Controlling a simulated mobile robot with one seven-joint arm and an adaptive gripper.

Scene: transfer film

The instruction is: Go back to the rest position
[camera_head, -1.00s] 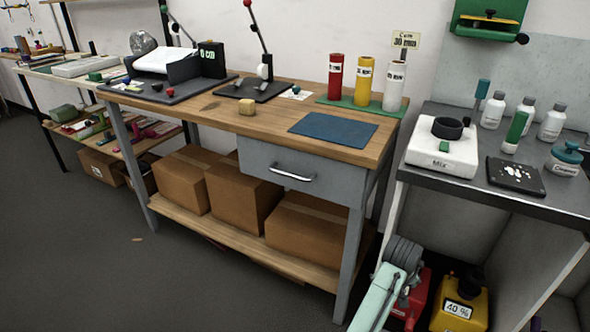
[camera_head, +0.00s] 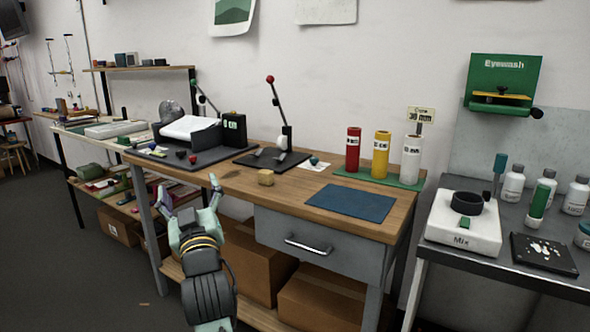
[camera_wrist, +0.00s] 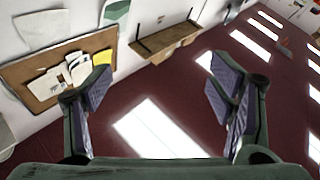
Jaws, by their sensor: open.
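My gripper (camera_head: 190,192) is raised in front of the wooden workbench (camera_head: 335,182), at the left of the head view. Its fingers point up and are spread apart. In the wrist view my gripper (camera_wrist: 165,95) is open, with nothing between the fingers. Past them that view shows a dark red floor with bright light patches, a wall and a cork board (camera_wrist: 40,90) with papers.
A drawer (camera_head: 310,240) is shut below. A grey table with a white mixer (camera_head: 462,230) stands right.

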